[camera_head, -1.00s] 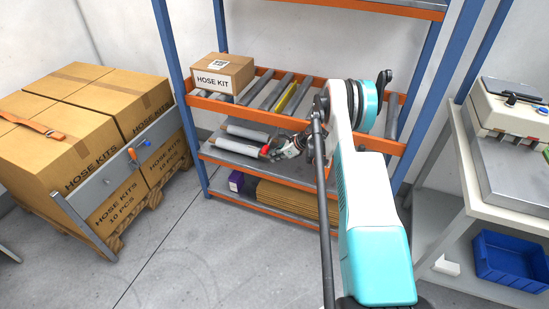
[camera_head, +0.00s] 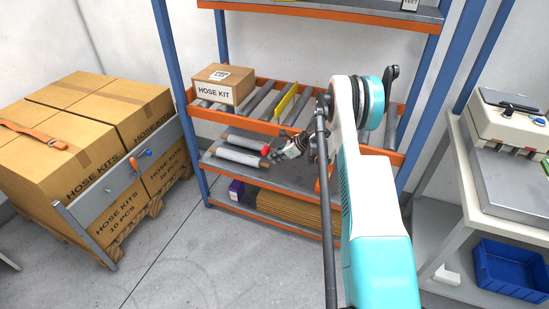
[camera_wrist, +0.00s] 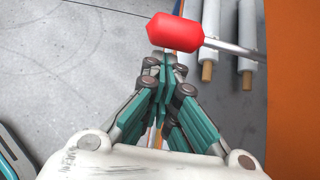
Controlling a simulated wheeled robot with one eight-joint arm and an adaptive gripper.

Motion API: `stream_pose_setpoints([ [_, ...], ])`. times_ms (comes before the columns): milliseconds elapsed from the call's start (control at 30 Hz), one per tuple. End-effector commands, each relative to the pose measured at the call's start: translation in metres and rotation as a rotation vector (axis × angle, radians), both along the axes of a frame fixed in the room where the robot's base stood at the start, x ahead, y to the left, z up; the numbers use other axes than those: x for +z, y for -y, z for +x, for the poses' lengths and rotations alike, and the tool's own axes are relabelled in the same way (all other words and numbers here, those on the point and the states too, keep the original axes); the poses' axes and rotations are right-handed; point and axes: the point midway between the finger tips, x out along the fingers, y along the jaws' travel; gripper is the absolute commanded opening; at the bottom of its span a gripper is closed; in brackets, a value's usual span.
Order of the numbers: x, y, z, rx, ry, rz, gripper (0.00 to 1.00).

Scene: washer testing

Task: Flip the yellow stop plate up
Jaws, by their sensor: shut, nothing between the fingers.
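The yellow stop plate (camera_head: 286,103) stands up on edge among the grey rollers of the upper shelf, right of the HOSE KIT box, in the head view. My gripper (camera_head: 274,156) is shut and empty in front of the shelf rack, lower than the plate. A red knob (camera_head: 265,150) is close to my fingertips. In the wrist view the red knob (camera_wrist: 175,32), on a metal rod, lies just beyond the closed fingertips (camera_wrist: 166,58). I cannot tell whether they touch. The plate does not show in the wrist view.
The HOSE KIT box (camera_head: 224,84) sits on the rollers at left. Light rolls (camera_head: 238,155) lie on the shelf below. The orange shelf beam (camera_head: 245,121) runs above my gripper. Stacked cartons (camera_head: 100,130) stand left and a work table (camera_head: 510,185) stands right.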

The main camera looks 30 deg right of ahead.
Motion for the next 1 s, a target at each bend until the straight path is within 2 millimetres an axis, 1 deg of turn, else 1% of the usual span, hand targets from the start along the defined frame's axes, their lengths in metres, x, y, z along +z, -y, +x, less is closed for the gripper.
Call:
stream_pose_setpoints([
  [33,-0.009,0.001,-0.001,0.0,0.0,0.0,0.0],
  [200,-0.033,0.005,-0.004,0.004,0.0,0.0,0.0],
  [233,-0.028,0.008,-0.007,0.004,0.0,0.001,0.0],
  [300,-0.012,0.015,-0.016,0.001,0.0,0.0,0.0],
  [400,0.003,0.023,-0.027,0.002,0.0,0.001,0.0],
  [600,0.028,0.039,-0.048,0.002,0.0,0.001,0.0],
  [800,0.04,0.047,-0.058,0.005,0.0,0.001,0.0],
  [1000,0.041,0.049,-0.06,0.006,0.0,0.0,0.0],
])
